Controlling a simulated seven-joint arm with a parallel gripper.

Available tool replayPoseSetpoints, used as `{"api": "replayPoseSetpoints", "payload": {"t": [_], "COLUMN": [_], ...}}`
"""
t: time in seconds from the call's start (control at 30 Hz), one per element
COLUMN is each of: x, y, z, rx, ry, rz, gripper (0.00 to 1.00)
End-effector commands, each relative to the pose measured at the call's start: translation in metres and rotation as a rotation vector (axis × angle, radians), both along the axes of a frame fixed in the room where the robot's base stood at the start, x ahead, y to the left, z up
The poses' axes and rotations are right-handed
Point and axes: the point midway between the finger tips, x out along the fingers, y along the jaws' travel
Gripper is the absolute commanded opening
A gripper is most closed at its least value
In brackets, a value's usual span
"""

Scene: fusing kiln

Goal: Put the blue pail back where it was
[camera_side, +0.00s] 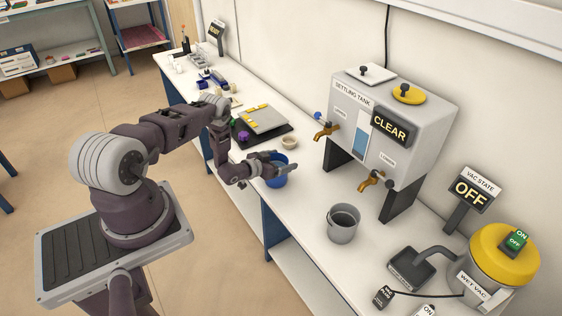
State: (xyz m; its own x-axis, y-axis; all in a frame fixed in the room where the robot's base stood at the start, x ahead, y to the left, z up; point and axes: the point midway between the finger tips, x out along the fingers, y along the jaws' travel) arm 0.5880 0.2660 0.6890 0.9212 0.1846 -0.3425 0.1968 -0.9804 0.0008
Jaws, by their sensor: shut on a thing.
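The blue pail (277,181) is at the front edge of the white bench, left of the settling tank. My gripper (272,165) is at its rim and shut on it. My fingers hide part of the rim. The pail looks upright. I cannot tell whether its base touches the bench.
A grey pail (343,224) stands on the bench below the settling tank (385,125), which has two brass taps. A small tan bowl (289,142) and a dark tray (263,131) lie behind the blue pail. A yellow-topped wet vac (500,260) stands at the right.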

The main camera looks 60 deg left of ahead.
Motion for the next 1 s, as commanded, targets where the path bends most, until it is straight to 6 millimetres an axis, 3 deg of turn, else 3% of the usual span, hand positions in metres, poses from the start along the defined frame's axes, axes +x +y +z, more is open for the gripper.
{"api": "replayPoseSetpoints", "payload": {"t": [0.3,0.33,0.4,0.7,1.0], "x": [0.001,0.0,0.0,-0.001,-0.058], "y": [0.0,0.0,0.0,0.0,-0.011], "z": [-0.002,-0.003,-0.003,0.001,0.022], "rx": [0.001,0.0,0.0,0.0,-0.004], "ry": [-0.003,0.0,0.0,0.0,0.002], "rz": [0.0,0.0,0.0,0.001,0.005], "gripper": [0.13,0.88,1.0,1.0,1.0]}}
